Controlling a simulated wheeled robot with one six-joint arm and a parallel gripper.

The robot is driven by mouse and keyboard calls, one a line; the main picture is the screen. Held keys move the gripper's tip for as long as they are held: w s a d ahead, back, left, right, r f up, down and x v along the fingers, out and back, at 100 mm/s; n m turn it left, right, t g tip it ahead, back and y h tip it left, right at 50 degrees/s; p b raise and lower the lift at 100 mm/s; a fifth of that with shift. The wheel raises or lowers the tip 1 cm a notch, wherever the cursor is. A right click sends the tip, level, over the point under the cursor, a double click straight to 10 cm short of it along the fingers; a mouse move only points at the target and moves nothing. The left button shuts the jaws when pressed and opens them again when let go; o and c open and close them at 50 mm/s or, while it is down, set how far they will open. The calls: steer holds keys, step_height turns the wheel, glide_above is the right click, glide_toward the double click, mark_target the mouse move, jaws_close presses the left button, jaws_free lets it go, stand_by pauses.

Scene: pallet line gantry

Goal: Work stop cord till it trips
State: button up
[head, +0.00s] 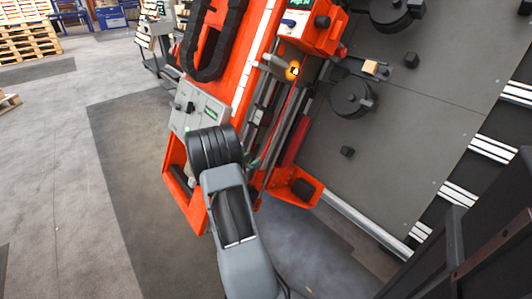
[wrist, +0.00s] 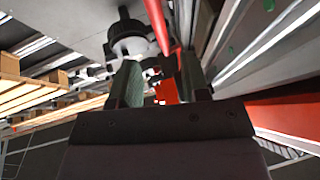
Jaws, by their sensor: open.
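A thin red rod or cord (wrist: 156,22) comes down from the top of the wrist view and ends close to the gap between my fingertips. I take it to be the stop cord, but cannot be sure. My gripper (wrist: 160,68) is open, with one finger on each side of that gap. A small red part (wrist: 166,90) shows between the fingers, farther off; I cannot tell whether anything touches them. In the head view my own arm covers most of my gripper, and the cord cannot be made out there.
The orange gantry frame (head: 177,192) carries a grey control box (head: 200,110) and a lit orange lamp (head: 293,71). A dark panel (head: 430,120) with black round parts stands right. A grey knobbed part (wrist: 130,40) is near my left finger.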

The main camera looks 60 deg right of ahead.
mark_target(266, 150)
steer(key=d, duration=0.2)
steer(key=d+b, duration=0.1)
steer(key=d, duration=0.2)
steer(key=s+d, duration=0.1)
steer(key=d, duration=0.2)
steer(key=shift+s+d+b, duration=0.1)
steer(key=shift+b, duration=0.25)
steer(key=shift+c, duration=0.3)
jaws_close()
